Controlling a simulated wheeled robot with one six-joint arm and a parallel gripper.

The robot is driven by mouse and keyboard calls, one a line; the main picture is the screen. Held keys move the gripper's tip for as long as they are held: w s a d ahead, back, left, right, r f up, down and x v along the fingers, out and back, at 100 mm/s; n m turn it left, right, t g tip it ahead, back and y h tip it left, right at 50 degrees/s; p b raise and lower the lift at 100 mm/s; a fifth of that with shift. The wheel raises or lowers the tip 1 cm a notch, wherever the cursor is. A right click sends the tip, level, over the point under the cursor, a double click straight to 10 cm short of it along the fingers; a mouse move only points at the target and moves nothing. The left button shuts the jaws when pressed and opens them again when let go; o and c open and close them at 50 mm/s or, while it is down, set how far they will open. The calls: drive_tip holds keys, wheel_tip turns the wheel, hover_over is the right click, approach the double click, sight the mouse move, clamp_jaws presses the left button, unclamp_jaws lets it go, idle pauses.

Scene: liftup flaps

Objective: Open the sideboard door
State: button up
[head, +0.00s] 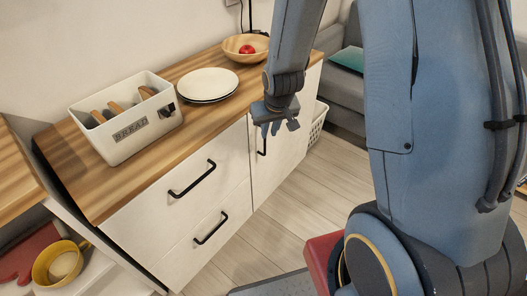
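The white sideboard (140,215) has a wooden top and stands against the wall. Its door (287,150) is the white panel at the right end and looks closed. A black upright handle (262,147) is on the door's left side, partly hidden by my gripper. My gripper (271,130) points down in front of the door, at the handle's upper part. I cannot tell whether it touches the handle. Its fingers are small and dark here, and their gap is not clear.
Two drawers with black handles (192,179) are left of the door. On top stand a bread box (126,140), plates (207,84) and a wooden bowl (240,55) with a red fruit. A white basket (318,122) stands beyond the right end. The wood floor (300,205) in front is clear.

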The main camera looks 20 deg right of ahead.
sight(265, 142)
drive_tip(key=shift+w+b+x, duration=0.2)
drive_tip(key=shift+b+x, duration=0.05)
drive_tip(key=shift+x, duration=2.55)
drive_tip(key=shift+w+b+x, duration=0.2)
drive_tip(key=shift+b+x, duration=0.05)
drive_tip(key=shift+x, duration=2.55)
drive_tip(key=shift+a+r, duration=0.1)
drive_tip(key=shift+r, duration=0.05)
clamp_jaws()
